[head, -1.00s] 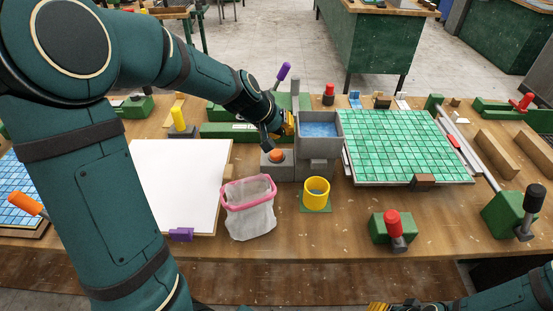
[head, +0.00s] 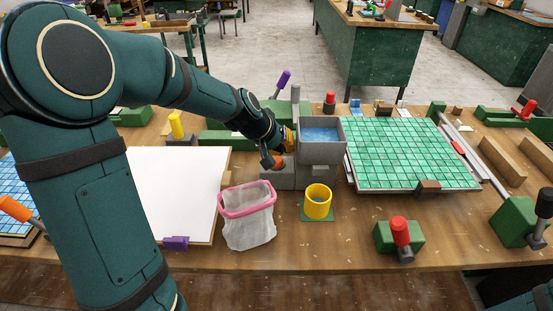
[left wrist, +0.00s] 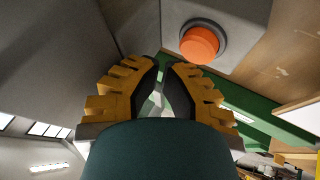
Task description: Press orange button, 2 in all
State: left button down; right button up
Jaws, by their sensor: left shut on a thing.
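The orange button (head: 279,162) is on a grey block (head: 283,178) left of the grey bin with blue contents, and part of my left arm's end partly covers it in the head view. In the left wrist view the button (left wrist: 200,44) is round, in a dark ring, beyond and slightly right of the fingertips. A gap shows between it and the fingers there. My left gripper (left wrist: 166,68) has its yellow and black fingers drawn together; what is between them I cannot make out. It also shows in the head view (head: 289,140), beside the bin. My right gripper is out of view.
The grey bin (head: 342,138) stands tight against the button's block. In front are a yellow cup (head: 318,204) and a pink-rimmed bag (head: 247,225). A white board (head: 180,190) lies left, a green tile sheet (head: 410,150) right. Bare bench lies between the cup and the red-handled clamp (head: 400,232).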

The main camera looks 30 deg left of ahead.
pick_arm(q)
jog(key=shift+f, duration=0.1)
dwell(0.7)
jog(key=shift+f+b, duration=0.4)
jog(key=shift+b, duration=0.15)
jog(key=shift+f+b, duration=0.45)
jog(key=shift+b, duration=0.05)
dwell(0.7)
jog(key=shift+r, duration=0.1)
jog(key=shift+r+p, duration=0.8)
jog(key=shift+r, duration=0.05)
jog(key=shift+r+p, duration=2.2)
jog(key=shift+r, duration=0.3)
jog(key=shift+r, duration=0.1)
